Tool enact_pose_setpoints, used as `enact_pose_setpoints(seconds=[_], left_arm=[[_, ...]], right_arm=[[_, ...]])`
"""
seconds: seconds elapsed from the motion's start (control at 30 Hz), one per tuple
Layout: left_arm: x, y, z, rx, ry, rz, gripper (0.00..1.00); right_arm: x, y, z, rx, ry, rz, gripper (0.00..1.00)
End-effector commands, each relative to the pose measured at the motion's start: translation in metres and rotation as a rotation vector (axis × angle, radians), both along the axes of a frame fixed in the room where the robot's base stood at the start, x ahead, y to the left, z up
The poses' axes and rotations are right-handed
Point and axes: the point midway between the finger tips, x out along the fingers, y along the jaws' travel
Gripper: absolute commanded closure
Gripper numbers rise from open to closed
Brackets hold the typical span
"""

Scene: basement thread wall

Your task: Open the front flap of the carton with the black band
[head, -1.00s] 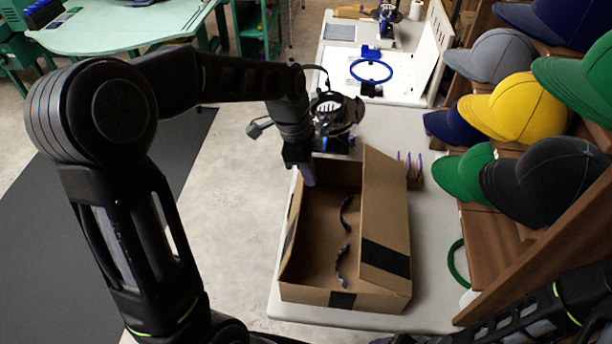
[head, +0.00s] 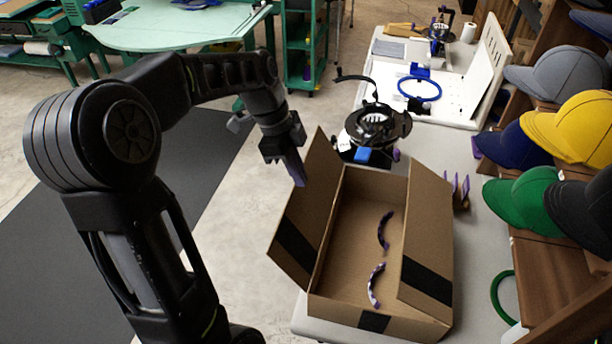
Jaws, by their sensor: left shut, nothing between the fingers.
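The brown carton (head: 335,255) with a black band (head: 374,322) stands on the pale table. Its left flap (head: 306,215) leans outward past the table's left edge, with a piece of the band across its lower part. Its right flap (head: 428,235) also stands open. Inside lie two dark curved pieces with purple marks, one farther back (head: 384,230) and one nearer (head: 376,285). My left gripper (head: 298,178) is shut and empty, fingers down, beside the far end of the left flap; I cannot tell whether it touches it. My right gripper is out of view.
A dark round device (head: 377,127) stands just behind the carton. Purple-edged pieces (head: 457,190) stand right of it. Caps, such as a yellow one (head: 575,125), fill the wooden shelves at right. Open floor (head: 235,240) lies left of the table.

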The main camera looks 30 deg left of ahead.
Motion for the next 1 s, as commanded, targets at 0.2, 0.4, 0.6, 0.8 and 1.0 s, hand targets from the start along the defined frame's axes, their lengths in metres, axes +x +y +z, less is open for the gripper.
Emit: enact_pose_setpoints(seconds=[0.2,0.4,0.6,0.8,1.0], left_arm=[[-0.001,0.002,-0.001,0.0,0.0,0.001,1.0],[-0.001,0.002,-0.001,0.0,0.0,0.001,1.0],[-0.001,0.002,0.0,0.0,0.0,0.001,1.0],[0.0,0.002,0.009,0.0,-0.001,0.0,1.0],[0.0,0.002,0.015,0.0,-0.001,0.0,1.0]], right_arm=[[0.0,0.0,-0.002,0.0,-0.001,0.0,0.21],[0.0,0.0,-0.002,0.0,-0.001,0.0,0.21],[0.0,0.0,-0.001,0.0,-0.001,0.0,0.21],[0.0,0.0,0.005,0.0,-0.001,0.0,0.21],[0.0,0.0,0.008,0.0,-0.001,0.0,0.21]])
